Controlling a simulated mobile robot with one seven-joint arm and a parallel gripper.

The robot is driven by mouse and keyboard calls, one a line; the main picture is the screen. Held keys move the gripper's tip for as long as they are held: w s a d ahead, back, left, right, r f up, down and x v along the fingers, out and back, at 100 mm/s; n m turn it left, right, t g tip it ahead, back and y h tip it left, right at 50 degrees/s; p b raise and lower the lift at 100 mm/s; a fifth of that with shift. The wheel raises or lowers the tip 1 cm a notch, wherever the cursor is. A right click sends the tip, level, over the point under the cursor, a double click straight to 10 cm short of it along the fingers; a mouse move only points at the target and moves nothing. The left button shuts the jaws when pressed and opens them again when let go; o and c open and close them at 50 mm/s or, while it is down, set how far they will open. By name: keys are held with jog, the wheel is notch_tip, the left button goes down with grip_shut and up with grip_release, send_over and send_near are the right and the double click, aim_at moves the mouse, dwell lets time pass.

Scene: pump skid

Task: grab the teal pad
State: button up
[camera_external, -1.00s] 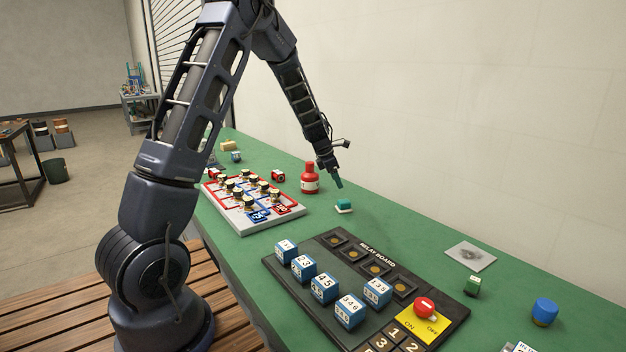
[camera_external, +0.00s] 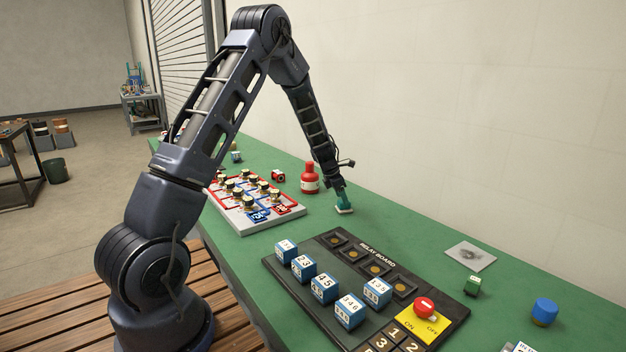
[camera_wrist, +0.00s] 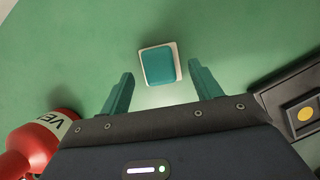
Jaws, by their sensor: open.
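The teal pad (camera_wrist: 158,65) is a small rounded block on a white base, lying on the green bench. In the external view the pad (camera_external: 344,208) sits right below my gripper (camera_external: 344,197), whose fingers partly hide it. In the wrist view my gripper (camera_wrist: 162,90) is open, with its two teal fingers apart. The pad shows just beyond the fingertips, roughly between their lines, a little left of centre. The gripper holds nothing. I cannot tell whether the fingertips are level with the pad.
A red bottle (camera_external: 310,178) stands to the left of the pad and shows in the wrist view (camera_wrist: 38,140). The black relay board (camera_external: 317,236) lies in front and right. A tray (camera_external: 240,220) of several capped pieces lies left.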

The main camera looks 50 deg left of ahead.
aim_at(344, 206)
jog(key=x, duration=0.3)
jog(key=shift+w+f, duration=0.2)
jog(key=c, duration=0.7)
